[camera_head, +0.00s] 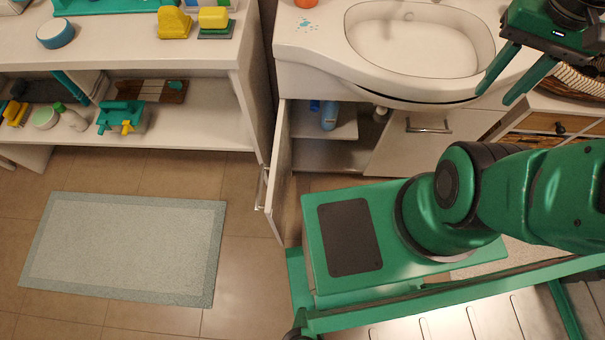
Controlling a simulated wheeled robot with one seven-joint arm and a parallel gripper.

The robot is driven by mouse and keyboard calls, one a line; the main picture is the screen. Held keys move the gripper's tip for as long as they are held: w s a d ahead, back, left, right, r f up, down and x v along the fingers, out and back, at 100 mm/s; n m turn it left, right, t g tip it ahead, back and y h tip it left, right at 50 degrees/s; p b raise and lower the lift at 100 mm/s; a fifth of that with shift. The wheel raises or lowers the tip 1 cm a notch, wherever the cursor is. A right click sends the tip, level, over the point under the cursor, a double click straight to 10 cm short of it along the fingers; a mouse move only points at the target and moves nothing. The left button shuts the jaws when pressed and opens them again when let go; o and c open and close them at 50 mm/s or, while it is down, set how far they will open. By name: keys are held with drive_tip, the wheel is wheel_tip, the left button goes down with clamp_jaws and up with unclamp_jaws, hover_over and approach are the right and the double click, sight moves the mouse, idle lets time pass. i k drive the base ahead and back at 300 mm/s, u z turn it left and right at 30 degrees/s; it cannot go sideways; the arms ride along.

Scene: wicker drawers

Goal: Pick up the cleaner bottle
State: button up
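A light-blue bottle (329,116) stands on the inner shelf of the open cabinet under the sink and looks like a cleaner bottle. A white bottle with a green cap (72,119) sits tilted on the lower shelf of the left unit. I cannot tell for certain which one is the cleaner bottle. My gripper (495,97) is at the upper right, in front of the sink's right side. Its two fingers are apart with nothing between them. It is well away from both bottles.
The cabinet door (278,172) stands open toward me, left of the opening. The sink counter (310,45) overhangs the cabinet. A white item (380,114) is partly hidden at the opening's right. Wicker drawers (545,122) stand at right. A mat (125,245) lies on open floor at left.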

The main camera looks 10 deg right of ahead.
sight(330, 108)
drive_tip(key=z, duration=2.05)
drive_tip(key=k, duration=1.55)
drive_tip(key=u, duration=1.6)
drive_tip(key=i, duration=0.5)
drive_tip(key=u, duration=0.05)
